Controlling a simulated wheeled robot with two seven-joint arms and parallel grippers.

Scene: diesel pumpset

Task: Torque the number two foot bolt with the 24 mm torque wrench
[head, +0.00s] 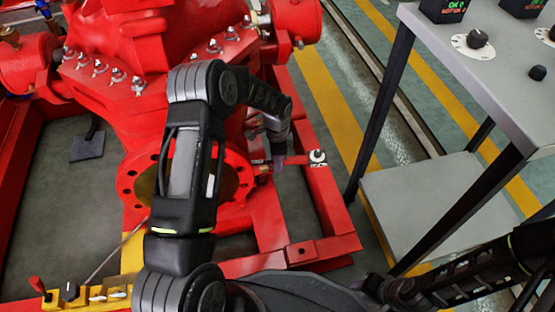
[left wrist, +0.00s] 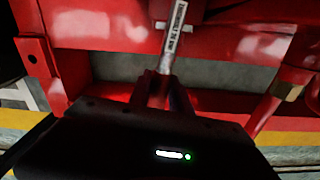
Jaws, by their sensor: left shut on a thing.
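My left gripper (head: 278,160) reaches down beside the red pump's round flange in the head view. In the left wrist view its two fingers (left wrist: 164,92) are shut on the torque wrench (left wrist: 174,32), a slim silver bar with dark lettering. The bar runs away from the fingers toward the red frame. The wrench's far end is hidden, so I cannot tell whether it touches a bolt. I cannot pick out the number two foot bolt. My right arm enters at the lower right of the head view; its gripper (head: 385,290) is dark and unclear.
The red pumpset base frame (head: 325,200) lies around the left gripper. A red bar (head: 295,160) with a white round mark is close beside it. A grey control table (head: 500,85) with a lower shelf stands right. A yellow tool rack (head: 88,296) is at lower left.

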